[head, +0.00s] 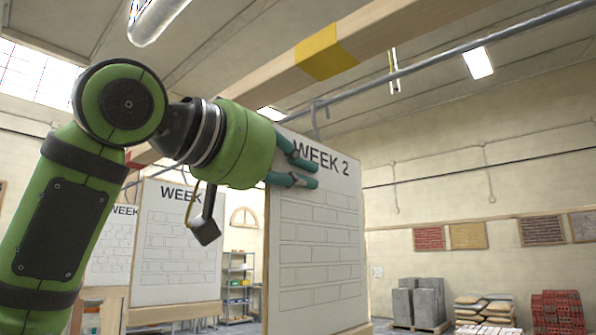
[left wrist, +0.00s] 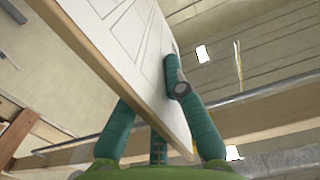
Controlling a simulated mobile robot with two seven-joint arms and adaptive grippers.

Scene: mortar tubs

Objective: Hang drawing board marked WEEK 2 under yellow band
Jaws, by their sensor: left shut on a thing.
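The drawing board marked WEEK 2 (head: 320,245) is upright in the head view, a white panel with a brick pattern and a wooden edge. My left gripper (head: 308,173) is shut on it near its top, just under and over the lettering. The board also shows in the left wrist view (left wrist: 128,55), between the green fingers (left wrist: 160,105). A grey hook (head: 318,118) rises from the board's top and overlaps the rail (head: 415,69) in the picture; I cannot tell whether it rests on it. The yellow band (head: 327,52) is on the wooden beam above. My right gripper is out of view.
Other boards marked WEEK (head: 165,250) and (head: 108,250) stand at the left. A red band (head: 140,157) shows on the beam behind my arm. Grey blocks (head: 418,302), sacks (head: 485,309) and red bricks (head: 558,312) stand at the back right.

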